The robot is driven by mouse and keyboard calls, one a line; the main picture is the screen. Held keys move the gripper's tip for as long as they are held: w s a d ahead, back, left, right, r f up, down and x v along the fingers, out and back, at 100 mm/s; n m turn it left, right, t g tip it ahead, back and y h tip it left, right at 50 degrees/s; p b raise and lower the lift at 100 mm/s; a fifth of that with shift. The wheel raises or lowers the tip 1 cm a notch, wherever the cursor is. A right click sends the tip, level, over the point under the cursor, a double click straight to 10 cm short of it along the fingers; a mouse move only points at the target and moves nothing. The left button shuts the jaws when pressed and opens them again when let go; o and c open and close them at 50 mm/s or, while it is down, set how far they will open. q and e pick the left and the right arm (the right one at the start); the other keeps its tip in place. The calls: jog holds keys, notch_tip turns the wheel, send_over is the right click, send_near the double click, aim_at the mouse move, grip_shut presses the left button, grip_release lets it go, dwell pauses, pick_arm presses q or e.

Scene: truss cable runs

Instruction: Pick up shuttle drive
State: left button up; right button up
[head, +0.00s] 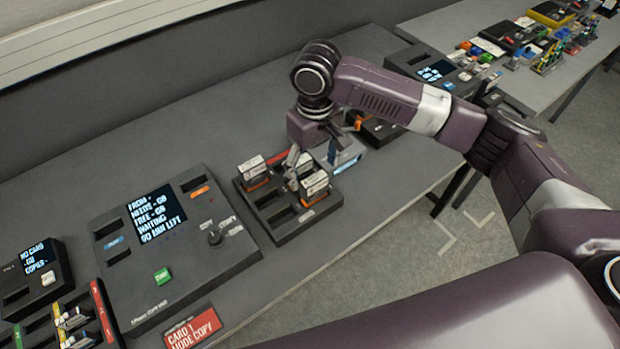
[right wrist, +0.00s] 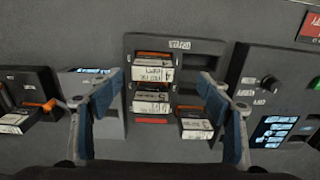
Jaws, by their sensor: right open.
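A dark drive tray (head: 324,208) lies on the bench and also shows in the right wrist view (right wrist: 138,46). It holds several white-labelled drives with orange parts, some slots being empty. One drive (head: 255,170) is in its far left slot and another (head: 315,185) stands nearer its right side. The wrist view shows an upper drive (right wrist: 152,70), a middle drive (right wrist: 150,102) and a lower right drive (right wrist: 196,126). I cannot tell which is the shuttle drive. My right gripper (head: 312,157) is open above the tray, its fingers apart and empty. My left gripper is out of view.
A large copy unit (head: 175,250) with a lit screen stands left of the tray. A red sign (head: 193,328) lies at the bench's front edge. A smaller unit (head: 37,280) is at far left. Another device (head: 435,72) stands beyond my arm. Bare bench lies behind the tray.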

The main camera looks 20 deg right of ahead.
aim_at(314, 178)
jog(key=shift+w+d+r, duration=0.1)
jog(key=shift+w+d, duration=0.15)
jog(key=shift+w, duration=0.1)
jog(key=shift+w+f+p, duration=0.15)
jog(key=shift+w+f, duration=0.05)
jog(key=shift+f, duration=0.3)
jog(key=shift+w+f+p, duration=0.15)
jog(key=shift+w+f, duration=0.05)
jog(key=shift+f, duration=0.25)
jog(key=f+p, duration=0.1)
jog(key=f, duration=0.1)
jog(key=f+p, duration=0.1)
jog(key=f, duration=0.2)
jog(key=shift+s+d, duration=0.15)
jog(key=shift+s, duration=0.05)
jog(key=shift+w+f, duration=0.1)
jog(key=shift+f, duration=0.25)
jog(key=shift+c, duration=0.7)
jog(key=shift+r, duration=0.1)
jog(key=c, duration=1.4)
jog(key=shift+r, duration=0.1)
